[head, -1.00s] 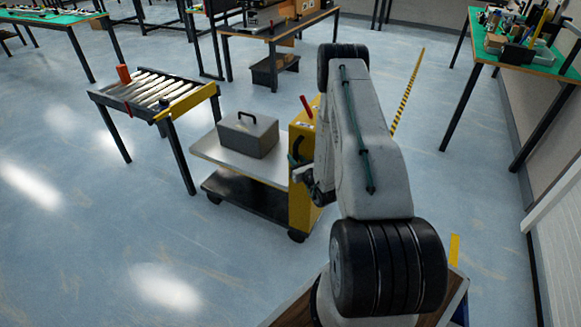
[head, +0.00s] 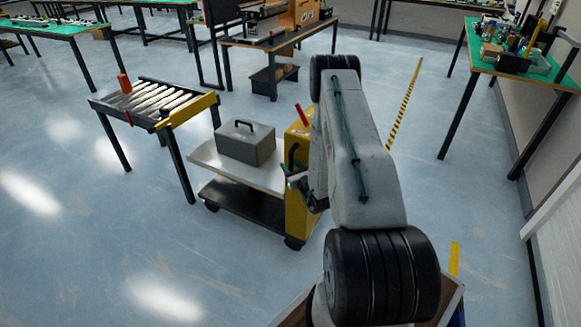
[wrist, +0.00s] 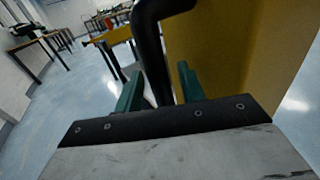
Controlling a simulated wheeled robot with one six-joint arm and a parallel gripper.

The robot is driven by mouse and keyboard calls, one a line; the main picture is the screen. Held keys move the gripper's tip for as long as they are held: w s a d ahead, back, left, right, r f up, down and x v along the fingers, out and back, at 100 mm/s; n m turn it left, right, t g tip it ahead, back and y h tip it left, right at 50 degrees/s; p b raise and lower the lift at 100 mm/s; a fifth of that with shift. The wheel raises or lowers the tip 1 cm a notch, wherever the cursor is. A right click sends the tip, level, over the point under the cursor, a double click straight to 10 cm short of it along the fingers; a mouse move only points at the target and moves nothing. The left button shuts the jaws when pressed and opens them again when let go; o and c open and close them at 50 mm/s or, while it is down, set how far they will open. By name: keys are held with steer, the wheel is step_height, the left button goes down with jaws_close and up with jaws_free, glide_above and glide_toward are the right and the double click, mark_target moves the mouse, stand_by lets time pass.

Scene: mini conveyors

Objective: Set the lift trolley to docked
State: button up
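The lift trolley, with its yellow column (head: 297,212), black handle and silver deck (head: 207,157), stands on the floor right of the roller conveyor (head: 160,97). A grey toolbox (head: 246,145) with a black handle sits on the deck. The deck is lower than the conveyor's rollers; the exact gap between them is unclear. My gripper (head: 298,181) is at the trolley's handle side. In the wrist view my gripper's green fingers (wrist: 160,90) stand apart on either side of the black handle bar (wrist: 150,45), with narrow gaps showing. The yellow column (wrist: 225,50) is close on the right.
A red knob (head: 125,83) stands on the conveyor's left end. A red lever (head: 302,115) tops the column. A wooden table (head: 275,42) stands behind. A green-topped bench (head: 520,67) is at right. Floor is clear at front left.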

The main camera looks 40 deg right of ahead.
steer(key=v, duration=0.7)
steer(key=shift+s, duration=0.35)
steer(key=shift+a, duration=0.15)
